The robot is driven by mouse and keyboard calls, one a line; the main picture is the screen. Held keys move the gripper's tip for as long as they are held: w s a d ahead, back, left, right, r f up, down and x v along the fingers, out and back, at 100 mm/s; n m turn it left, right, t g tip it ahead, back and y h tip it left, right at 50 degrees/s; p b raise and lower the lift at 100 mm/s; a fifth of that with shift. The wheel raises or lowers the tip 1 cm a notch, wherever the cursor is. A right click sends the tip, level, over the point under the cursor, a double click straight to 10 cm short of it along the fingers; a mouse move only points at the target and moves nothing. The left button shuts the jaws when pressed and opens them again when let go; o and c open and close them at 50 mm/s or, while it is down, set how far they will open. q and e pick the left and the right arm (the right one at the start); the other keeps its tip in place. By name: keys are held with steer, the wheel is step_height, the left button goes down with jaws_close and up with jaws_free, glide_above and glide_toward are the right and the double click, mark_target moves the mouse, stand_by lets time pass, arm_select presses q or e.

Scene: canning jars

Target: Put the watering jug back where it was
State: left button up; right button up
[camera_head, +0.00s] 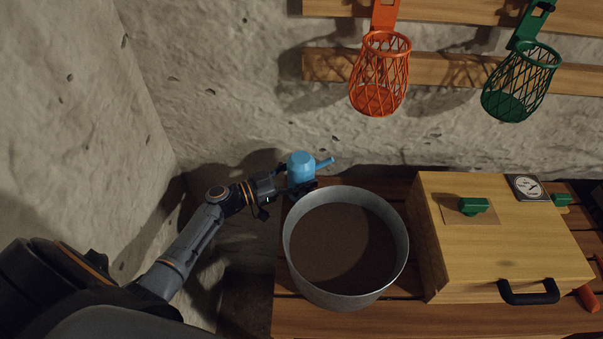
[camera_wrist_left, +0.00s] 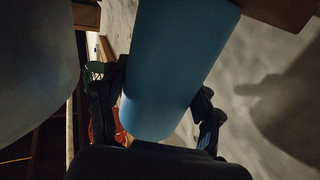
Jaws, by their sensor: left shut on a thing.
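The blue watering jug (camera_head: 301,168) is at the back left of the wooden table in the head view, with its spout pointing right. My left gripper (camera_head: 290,188) is shut on it. In the left wrist view the jug (camera_wrist_left: 180,60) fills the middle between the two fingers of the left gripper (camera_wrist_left: 158,112). I cannot tell whether the jug's base touches the table. My right gripper is not in view.
A round metal pot (camera_head: 293,262) of brown soil stands just right of the jug. A wooden box (camera_head: 500,250) with a black handle is further right. An orange basket (camera_head: 380,85) and a green basket (camera_head: 520,85) hang on the wall slats above.

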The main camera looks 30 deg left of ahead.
arm_select(q)
steer(key=shift+f+b, duration=0.15)
steer(key=shift+b, duration=0.2)
steer(key=o, duration=1.4)
